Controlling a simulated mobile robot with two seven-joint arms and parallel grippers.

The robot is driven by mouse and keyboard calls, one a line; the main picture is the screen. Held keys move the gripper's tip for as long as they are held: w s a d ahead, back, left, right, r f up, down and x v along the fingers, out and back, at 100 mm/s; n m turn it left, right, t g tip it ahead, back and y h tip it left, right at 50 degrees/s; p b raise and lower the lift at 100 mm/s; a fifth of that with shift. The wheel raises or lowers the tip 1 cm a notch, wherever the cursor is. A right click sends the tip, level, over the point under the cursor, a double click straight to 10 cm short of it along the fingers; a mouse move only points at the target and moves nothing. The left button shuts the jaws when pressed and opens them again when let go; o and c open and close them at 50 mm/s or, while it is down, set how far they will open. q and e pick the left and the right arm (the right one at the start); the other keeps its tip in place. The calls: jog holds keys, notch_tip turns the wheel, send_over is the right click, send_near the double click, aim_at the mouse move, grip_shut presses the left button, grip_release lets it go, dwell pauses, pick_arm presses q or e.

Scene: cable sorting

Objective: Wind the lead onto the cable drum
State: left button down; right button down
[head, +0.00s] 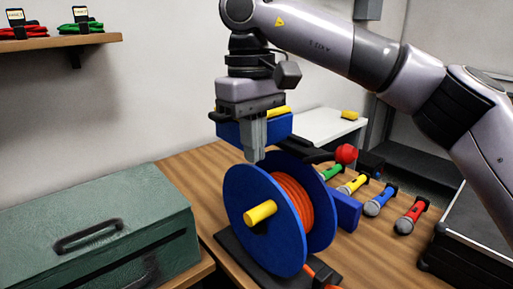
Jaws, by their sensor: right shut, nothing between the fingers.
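The cable drum has blue side discs (260,222) and stands on a dark base on the wooden table. An orange lead (296,207) is wound around its core between the discs. A yellow hub (260,212) sticks out of the near disc. An orange piece (322,271) shows at the foot of the drum, partly cut off by the picture's bottom edge. My right gripper (254,153) points down just above the top rim of the drum, shut and empty. Whether its fingertips touch the rim, I cannot tell. My left gripper is not in view.
A green case (95,235) stands at the left. Several microphones (379,200) with coloured handles lie right of the drum. A black case (478,238) stands at the far right. A shelf (60,42) with coiled cables hangs upper left.

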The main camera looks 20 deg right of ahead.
aim_at(262, 218)
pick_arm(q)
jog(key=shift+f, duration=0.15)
pick_arm(e)
notch_tip(262, 218, down, 8)
jog(key=shift+s+r, duration=0.15)
jog(key=shift+s, duration=0.05)
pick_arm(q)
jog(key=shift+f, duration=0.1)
pick_arm(e)
jog(key=shift+d, duration=0.1)
